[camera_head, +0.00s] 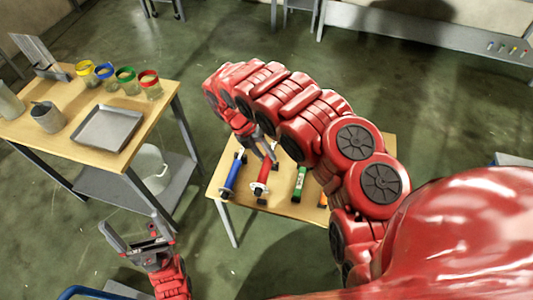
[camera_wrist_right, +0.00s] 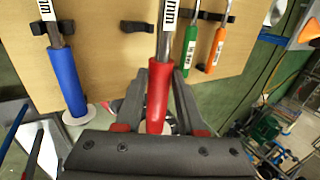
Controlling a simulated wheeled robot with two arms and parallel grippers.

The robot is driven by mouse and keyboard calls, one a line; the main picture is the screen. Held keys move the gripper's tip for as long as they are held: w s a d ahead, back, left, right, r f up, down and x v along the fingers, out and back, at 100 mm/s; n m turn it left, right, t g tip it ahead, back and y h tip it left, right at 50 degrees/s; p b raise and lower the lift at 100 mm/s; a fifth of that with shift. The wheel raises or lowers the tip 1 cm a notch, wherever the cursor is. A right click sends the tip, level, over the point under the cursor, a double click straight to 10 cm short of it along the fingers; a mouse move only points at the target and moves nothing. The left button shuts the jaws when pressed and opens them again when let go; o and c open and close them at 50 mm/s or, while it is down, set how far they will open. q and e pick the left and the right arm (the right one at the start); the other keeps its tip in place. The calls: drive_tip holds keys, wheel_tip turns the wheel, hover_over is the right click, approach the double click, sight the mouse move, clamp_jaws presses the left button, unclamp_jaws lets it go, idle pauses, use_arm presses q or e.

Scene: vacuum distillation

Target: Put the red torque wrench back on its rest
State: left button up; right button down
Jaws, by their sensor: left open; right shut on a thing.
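The red torque wrench (camera_wrist_right: 158,95) has a thick red handle and a metal shaft marked "mm". In the right wrist view its handle lies between the fingers of my right gripper (camera_wrist_right: 155,92), which is shut on it. In the head view the wrench (camera_head: 263,174) is over the small wooden table, with my right gripper (camera_head: 268,152) at it. A black rest bracket (camera_wrist_right: 133,27) shows just left of the shaft; I cannot tell whether the wrench touches it. My left gripper (camera_head: 143,240) is open and empty, low at the left, away from the small table.
A blue wrench (camera_head: 232,175) lies left of the red one; green (camera_head: 299,183) and orange (camera_wrist_right: 216,48) tools lie right. My right arm hides part of the small table (camera_head: 247,207). A larger table at left holds a grey tray (camera_head: 108,128) and several colour-ringed jars.

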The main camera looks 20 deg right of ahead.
drive_tip(key=shift+r, duration=0.15)
drive_tip(key=shift+d+f, duration=0.1)
drive_tip(key=shift+f, duration=0.15)
drive_tip(key=shift+f+b, duration=1.85)
drive_tip(key=shift+f, duration=0.95)
drive_tip(key=shift+s+f, duration=0.1)
drive_tip(key=shift+f, duration=0.15)
drive_tip(key=shift+f+b, duration=0.3)
drive_tip(key=shift+f, duration=0.05)
drive_tip(key=shift+f+b, duration=0.7)
drive_tip(key=shift+f, duration=0.3)
